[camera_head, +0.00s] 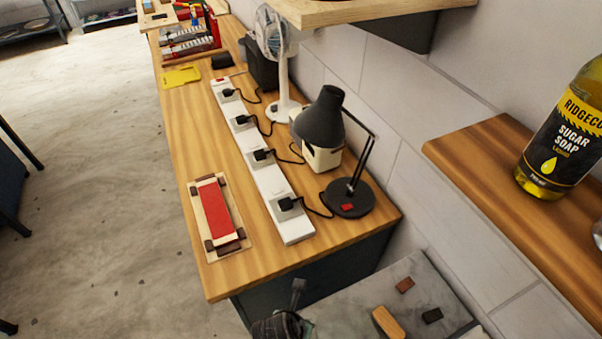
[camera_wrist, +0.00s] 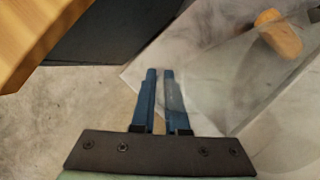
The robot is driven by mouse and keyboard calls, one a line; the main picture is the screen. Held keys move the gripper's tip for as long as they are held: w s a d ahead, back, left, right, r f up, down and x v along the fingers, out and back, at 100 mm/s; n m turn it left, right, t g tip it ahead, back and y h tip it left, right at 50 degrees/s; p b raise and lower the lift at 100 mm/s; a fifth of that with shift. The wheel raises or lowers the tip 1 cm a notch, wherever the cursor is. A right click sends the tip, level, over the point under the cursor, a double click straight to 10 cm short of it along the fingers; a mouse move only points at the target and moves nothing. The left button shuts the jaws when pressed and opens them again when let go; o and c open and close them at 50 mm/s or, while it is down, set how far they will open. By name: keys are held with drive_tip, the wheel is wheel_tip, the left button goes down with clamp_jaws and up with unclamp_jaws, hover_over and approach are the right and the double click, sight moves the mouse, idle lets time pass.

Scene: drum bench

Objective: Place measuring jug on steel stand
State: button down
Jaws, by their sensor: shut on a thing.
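My gripper (camera_wrist: 159,72) shows in the wrist view with its two blue fingers close together. It is shut on a clear, see-through thing (camera_wrist: 222,92) that spreads to the right of the fingers and looks like the measuring jug. Its outline is faint, and its base and markings cannot be made out. In the head view, a dark part of my gripper (camera_head: 280,325) is at the bottom edge. I cannot pick out a steel stand for certain in either view.
A low grey surface (camera_head: 353,305) bears small wooden and dark blocks; it also shows in the wrist view (camera_wrist: 150,65). The wooden bench (camera_head: 222,280) holds a power strip (camera_head: 268,185), a black lamp (camera_head: 322,118) and a red-topped board (camera_head: 216,208). A soap bottle (camera_head: 565,135) stands on a shelf.

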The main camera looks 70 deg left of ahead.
drive_tip(key=c, duration=0.9)
unclamp_jaws()
drive_tip(key=shift+f, duration=0.1)
drive_tip(key=v, duration=1.2)
